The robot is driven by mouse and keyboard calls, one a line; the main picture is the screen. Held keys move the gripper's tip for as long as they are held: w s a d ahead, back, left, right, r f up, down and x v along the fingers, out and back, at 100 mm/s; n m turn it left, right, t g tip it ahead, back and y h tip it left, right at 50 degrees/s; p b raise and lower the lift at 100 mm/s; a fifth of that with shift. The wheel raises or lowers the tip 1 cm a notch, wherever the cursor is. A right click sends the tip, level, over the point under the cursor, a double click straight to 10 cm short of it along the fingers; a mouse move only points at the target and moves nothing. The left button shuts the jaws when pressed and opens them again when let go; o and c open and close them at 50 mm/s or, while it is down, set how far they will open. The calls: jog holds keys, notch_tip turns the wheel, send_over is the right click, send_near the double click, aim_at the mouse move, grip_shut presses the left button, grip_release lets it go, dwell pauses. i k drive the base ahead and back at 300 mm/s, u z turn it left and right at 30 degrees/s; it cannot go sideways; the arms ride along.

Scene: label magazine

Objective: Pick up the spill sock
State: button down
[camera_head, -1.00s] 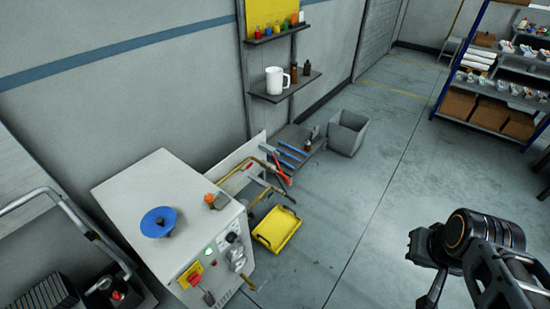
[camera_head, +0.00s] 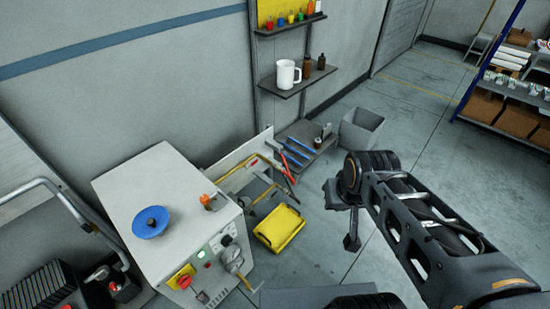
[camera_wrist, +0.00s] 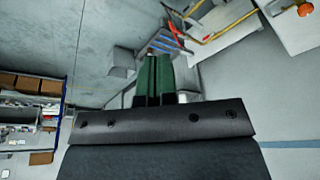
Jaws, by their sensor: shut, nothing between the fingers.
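I cannot make out a spill sock for certain in either view. My gripper (camera_wrist: 154,62) shows in the wrist view as two dark green fingers close together, shut with nothing between them. It is in free air, pointing toward the floor and the low shelf area by the wall. In the head view my arm reaches in from the lower right, over open floor.
A white cabinet (camera_head: 125,190) with a blue disc (camera_head: 151,222) stands at the left. A yellow tray (camera_head: 278,228) is beside it. A grey bin (camera_head: 361,130) stands by the wall, below a shelf with a white mug (camera_head: 288,74). A blue-framed rack (camera_head: 491,60) is at the right.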

aim_at(287, 156)
jog(key=z, duration=1.1)
jog(key=i, duration=3.15)
jog(key=u, duration=3.5)
